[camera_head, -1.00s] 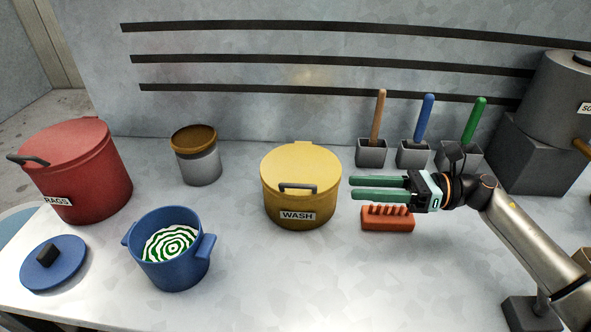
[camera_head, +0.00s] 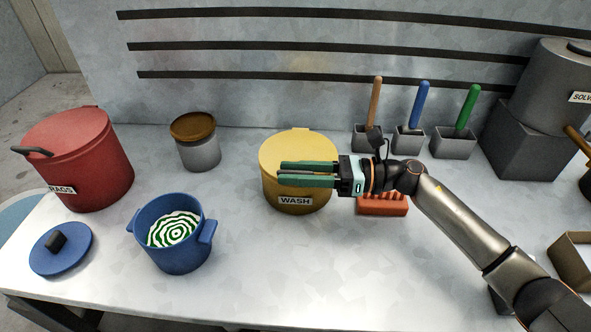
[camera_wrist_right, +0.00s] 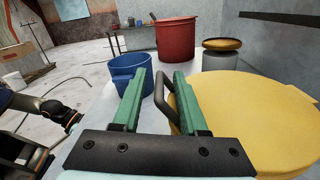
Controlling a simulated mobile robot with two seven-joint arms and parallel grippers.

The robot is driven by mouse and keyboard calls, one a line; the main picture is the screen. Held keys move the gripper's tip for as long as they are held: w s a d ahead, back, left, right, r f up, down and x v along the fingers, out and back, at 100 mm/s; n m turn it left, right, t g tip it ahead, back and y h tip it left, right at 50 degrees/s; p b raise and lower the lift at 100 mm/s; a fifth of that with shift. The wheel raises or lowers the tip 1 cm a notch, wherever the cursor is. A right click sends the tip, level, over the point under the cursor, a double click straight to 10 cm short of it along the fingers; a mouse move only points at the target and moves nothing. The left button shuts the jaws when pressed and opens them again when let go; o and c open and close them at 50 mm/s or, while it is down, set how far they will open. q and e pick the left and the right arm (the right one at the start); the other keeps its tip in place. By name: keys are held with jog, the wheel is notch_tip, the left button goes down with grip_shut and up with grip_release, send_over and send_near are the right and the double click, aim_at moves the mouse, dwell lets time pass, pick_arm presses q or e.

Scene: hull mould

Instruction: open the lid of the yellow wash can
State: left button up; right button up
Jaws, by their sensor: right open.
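The yellow wash can (camera_head: 318,200) stands upright on the bench with its yellow lid (camera_head: 300,148) closed and a "WASH" label on its front. In the right wrist view the lid (camera_wrist_right: 255,115) fills the right side. Its dark handle (camera_wrist_right: 168,98) shows between the green fingers there. My right gripper (camera_head: 280,174) is open in front of the can at the lid's front edge, its fingers pointing left and hiding the handle in the head view. The right wrist view shows the open fingers (camera_wrist_right: 158,90) too; whether they touch the handle I cannot tell.
A red rags can (camera_head: 85,165), a blue pot (camera_head: 172,245) and its blue lid (camera_head: 60,258) stand to the left. A brown-lidded jar (camera_head: 198,150) stands behind. A red brush (camera_head: 380,205) lies right of the can, with holders (camera_head: 408,140) behind.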

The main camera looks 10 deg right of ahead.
jog(key=c, duration=0.6)
jog(key=shift+f, duration=0.1)
grip_shut()
